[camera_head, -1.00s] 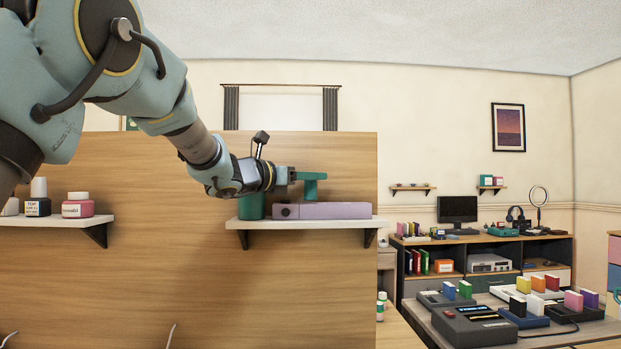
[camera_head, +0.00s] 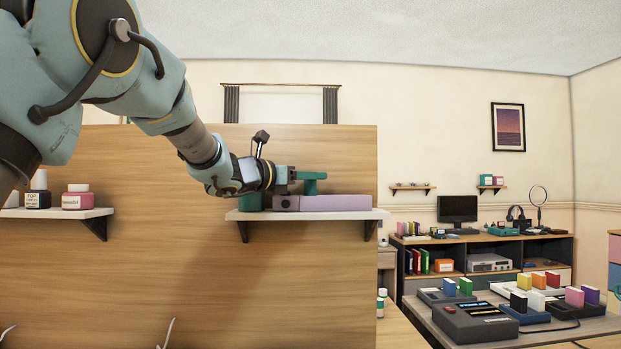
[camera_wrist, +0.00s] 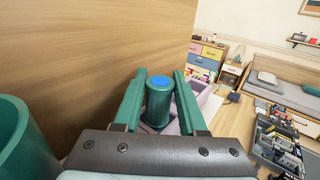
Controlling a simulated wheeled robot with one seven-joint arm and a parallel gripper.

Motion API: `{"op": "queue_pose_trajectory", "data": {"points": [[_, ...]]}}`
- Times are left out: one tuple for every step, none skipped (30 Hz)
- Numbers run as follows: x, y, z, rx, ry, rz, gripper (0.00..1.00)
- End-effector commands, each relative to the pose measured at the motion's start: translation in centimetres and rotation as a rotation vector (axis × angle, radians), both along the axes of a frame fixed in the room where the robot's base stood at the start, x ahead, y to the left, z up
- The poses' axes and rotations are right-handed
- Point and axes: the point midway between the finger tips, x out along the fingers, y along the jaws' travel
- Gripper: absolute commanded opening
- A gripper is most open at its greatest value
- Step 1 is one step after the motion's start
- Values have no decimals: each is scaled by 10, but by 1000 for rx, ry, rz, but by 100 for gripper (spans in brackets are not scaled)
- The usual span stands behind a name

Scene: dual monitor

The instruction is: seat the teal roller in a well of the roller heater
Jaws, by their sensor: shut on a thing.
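The teal roller (camera_wrist: 158,105), with a blue top end, stands upright between the fingers of my gripper (camera_wrist: 160,98). My gripper (camera_head: 307,176) is shut on it. In the head view the roller (camera_head: 311,187) shows below the fingers, and its lower end meets the top line of the lilac roller heater (camera_head: 335,203). I cannot tell whether that end is inside a well. The heater sits on a white wall shelf (camera_head: 350,215). In the wrist view the heater (camera_wrist: 202,98) is mostly hidden behind the roller and fingers, and its wells are not clear.
A green cylindrical container (camera_head: 252,203) stands left of the heater, close under my wrist; its rim (camera_wrist: 22,110) shows in the wrist view. A wooden panel (camera_head: 180,260) backs the shelf. Bottles, including a pink one (camera_head: 78,198), stand on another shelf at left.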

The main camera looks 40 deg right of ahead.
Motion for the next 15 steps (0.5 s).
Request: {"op": "queue_pose_trajectory", "data": {"points": [[0,0,-2,-1,0,0,0],[0,0,-2,-1,0,0,0],[0,0,-3,-1,0,0,0],[0,0,-4,-1,0,0,0],[0,0,-4,-1,0,0,0],[0,0,-5,-1,0,0,0],[0,0,-5,-1,0,0,0],[0,0,-6,-1,0,0,0],[0,0,-7,-1,0,0,0],[0,0,-7,-1,0,0,0],[0,0,-8,-1,0,0,0],[0,0,-9,-1,0,0,0],[0,0,-9,-1,0,0,0],[0,0,-10,-1,0,0,0],[0,0,-10,-1,0,0,0]]}}
